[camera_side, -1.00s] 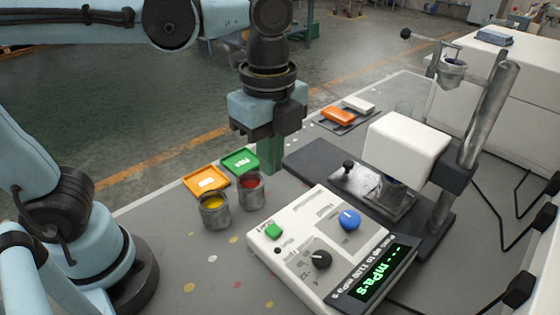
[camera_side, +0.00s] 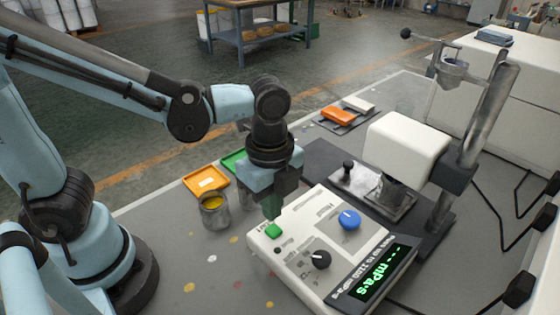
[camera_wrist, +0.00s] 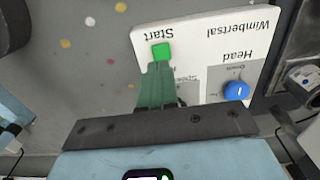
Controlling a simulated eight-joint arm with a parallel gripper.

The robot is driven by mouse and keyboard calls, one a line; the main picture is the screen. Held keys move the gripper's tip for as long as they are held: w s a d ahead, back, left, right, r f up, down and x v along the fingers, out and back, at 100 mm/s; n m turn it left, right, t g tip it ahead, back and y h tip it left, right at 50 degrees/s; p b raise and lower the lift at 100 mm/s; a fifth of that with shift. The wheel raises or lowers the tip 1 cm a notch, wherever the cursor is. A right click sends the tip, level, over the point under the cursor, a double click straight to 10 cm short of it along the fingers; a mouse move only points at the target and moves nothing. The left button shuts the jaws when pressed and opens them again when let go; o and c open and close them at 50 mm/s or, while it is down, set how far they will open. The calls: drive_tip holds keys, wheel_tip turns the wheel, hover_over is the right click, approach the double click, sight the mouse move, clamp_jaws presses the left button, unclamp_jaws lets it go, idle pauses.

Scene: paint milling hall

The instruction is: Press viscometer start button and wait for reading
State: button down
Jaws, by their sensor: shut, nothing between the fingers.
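The viscometer's white control box (camera_side: 292,253) lies on the grey bench. Its green start button (camera_side: 273,231) is at the left corner; in the wrist view the button (camera_wrist: 162,51) sits beside the word "Start". My gripper (camera_side: 272,213) is shut and empty, with its green fingers pointing down right at the button. In the wrist view my fingertips (camera_wrist: 158,68) overlap the button's near edge; I cannot tell whether they touch it. The display (camera_side: 380,272) shows dashes and "mPa·s", no number. The white viscometer head (camera_side: 408,143) stands behind on its post.
A blue knob (camera_side: 349,219) and a black knob (camera_side: 321,259) stand up from the box. A can of yellow paint (camera_side: 214,211) and an orange tray (camera_side: 206,181) are left of my gripper. A dark tray with orange and white blocks (camera_side: 339,116) lies farther back.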

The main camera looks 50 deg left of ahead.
sight(273, 230)
drive_tip(key=shift+f, duration=1.85)
drive_tip(key=shift+f, duration=0.95)
wheel_tip(273, 230, up, 15)
drive_tip(key=shift+f, duration=0.2)
